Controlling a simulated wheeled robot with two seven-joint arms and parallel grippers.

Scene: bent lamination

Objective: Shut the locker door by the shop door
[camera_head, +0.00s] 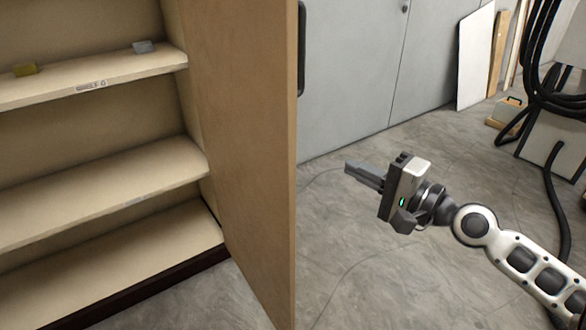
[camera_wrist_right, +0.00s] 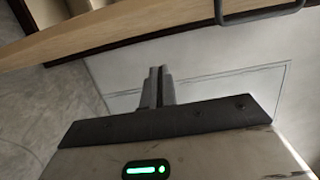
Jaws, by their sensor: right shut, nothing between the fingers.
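The locker door (camera_head: 236,120) is a tan wooden panel standing open at the right side of the locker (camera_head: 190,90), with a dark bar handle (camera_head: 301,48) near its free edge. My right gripper (camera_head: 347,167) is shut and empty, to the right of the door and apart from it, with its fingers pointing left towards the door. In the right wrist view the shut fingers (camera_wrist_right: 158,72) show below the door's edge (camera_wrist_right: 130,25), and the dark handle (camera_wrist_right: 262,14) is at the top right. My left gripper is out of view.
Grey cabinets (camera_head: 350,75) stand behind. Boards (camera_head: 475,55) lean at the back right, near black hoses (camera_head: 545,50). The floor (camera_head: 350,270) right of the door is clear.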

